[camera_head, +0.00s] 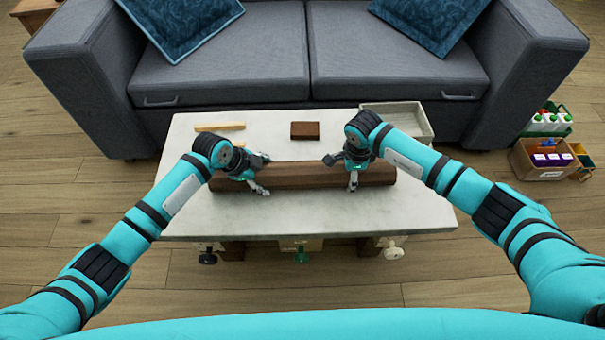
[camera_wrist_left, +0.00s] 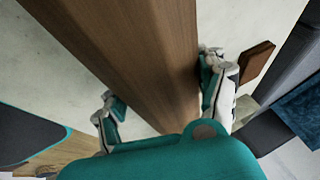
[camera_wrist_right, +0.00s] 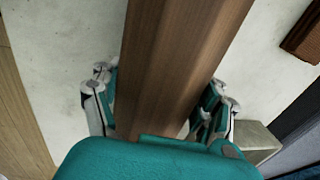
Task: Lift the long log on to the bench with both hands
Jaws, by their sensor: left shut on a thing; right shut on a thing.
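The long brown log (camera_head: 300,176) lies left to right over the pale-topped bench (camera_head: 200,222) in the head view. My left gripper (camera_head: 262,176) is shut on the log near its left end. In the left wrist view the log (camera_wrist_left: 160,50) runs between the fingers. My right gripper (camera_head: 343,172) is shut on the log right of its middle. In the right wrist view the log (camera_wrist_right: 175,70) fills the space between both fingers. Whether the log's underside touches the bench top cannot be told.
On the bench stand a small dark brown block (camera_head: 305,130), thin light wooden sticks (camera_head: 220,127) and a pale tray (camera_head: 412,112). A grey sofa (camera_head: 300,50) stands close behind. Knobs (camera_head: 301,256) hang under the front edge. A box with bottles (camera_head: 545,155) is on the floor at right.

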